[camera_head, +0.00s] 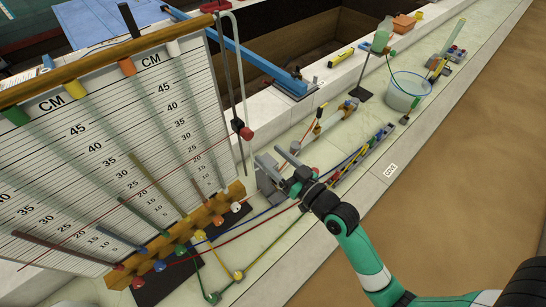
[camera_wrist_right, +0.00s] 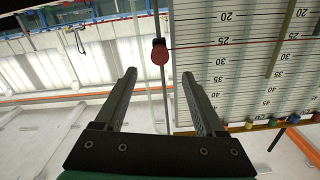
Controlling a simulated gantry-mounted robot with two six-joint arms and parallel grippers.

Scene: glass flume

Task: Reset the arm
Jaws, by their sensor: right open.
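My right arm, green and black, comes in from the lower right in the head view. Its right gripper (camera_head: 268,154) is open and empty, in front of the right end of the scale board. In the right wrist view the two dark fingers of the right gripper (camera_wrist_right: 159,75) stand wide apart with nothing between them. A red knob (camera_wrist_right: 160,52) on a thin rod appears beyond the fingertips there; I cannot tell the distance. My left gripper is not in view.
A scale board (camera_head: 95,165) with tubes fills the left. Coloured hoses, a grey block (camera_head: 268,182) and a valve manifold (camera_head: 365,153) lie near the gripper. A clear bucket (camera_head: 407,92) stands farther back on the pale ledge. The brown floor (camera_head: 480,160) at right looks clear.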

